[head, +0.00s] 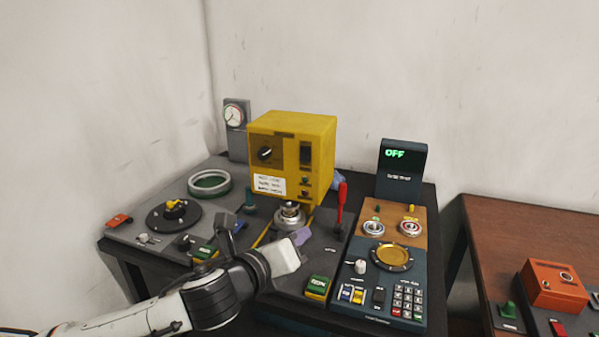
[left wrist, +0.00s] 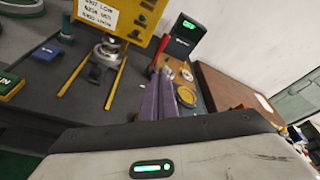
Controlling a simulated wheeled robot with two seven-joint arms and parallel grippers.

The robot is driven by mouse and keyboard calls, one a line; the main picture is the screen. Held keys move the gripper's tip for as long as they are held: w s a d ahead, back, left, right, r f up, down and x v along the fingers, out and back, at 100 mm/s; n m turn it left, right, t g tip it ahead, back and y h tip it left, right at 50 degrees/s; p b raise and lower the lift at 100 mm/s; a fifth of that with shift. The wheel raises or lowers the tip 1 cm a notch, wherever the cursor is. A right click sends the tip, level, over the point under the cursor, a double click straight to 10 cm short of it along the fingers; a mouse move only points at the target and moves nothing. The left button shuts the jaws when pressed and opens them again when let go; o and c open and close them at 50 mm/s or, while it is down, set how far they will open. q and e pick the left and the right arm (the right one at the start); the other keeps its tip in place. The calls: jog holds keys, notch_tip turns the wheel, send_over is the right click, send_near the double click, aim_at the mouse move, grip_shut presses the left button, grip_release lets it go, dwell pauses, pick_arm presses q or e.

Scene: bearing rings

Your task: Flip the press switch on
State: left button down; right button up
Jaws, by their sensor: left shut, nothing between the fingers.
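The yellow press (head: 290,155) stands at the back of the dark table, with a black knob, a dark switch (head: 305,154) and small green and dark buttons on its front. It also shows in the left wrist view (left wrist: 117,22), cut off at the top. My left gripper (head: 301,236) is shut and empty, its purple fingers in front of the press, left of the red lever (head: 341,205). In the left wrist view its fingers (left wrist: 160,80) point toward the lever. I cannot tell whether they touch anything. My right gripper is in neither view.
A dark display (head: 401,170) reading OFF stands behind a panel with a gold dish (head: 395,257), keypad (head: 407,298) and small switches. A green button box (head: 317,287) sits at the front. A ring (head: 209,184) and gauge (head: 236,115) are at left. A brown table (head: 520,230) stands right.

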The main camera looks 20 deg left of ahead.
aim_at(304, 160)
pick_arm(q)
jog(key=w+a+r+m+t+y, duration=0.2)
jog(key=a+r+m, duration=0.3)
jog(key=r, duration=0.4)
jog(key=shift+a+m+b, duration=0.15)
jog(key=shift+m+b, duration=0.15)
jog(key=shift+b, duration=0.05)
jog(key=shift+w, duration=0.1)
jog(key=w, duration=0.4)
jog(key=w+f, duration=0.1)
jog(key=w, duration=0.8)
jog(key=shift+w+d+f+p, duration=0.25)
jog(key=shift+w+f+p, duration=0.1)
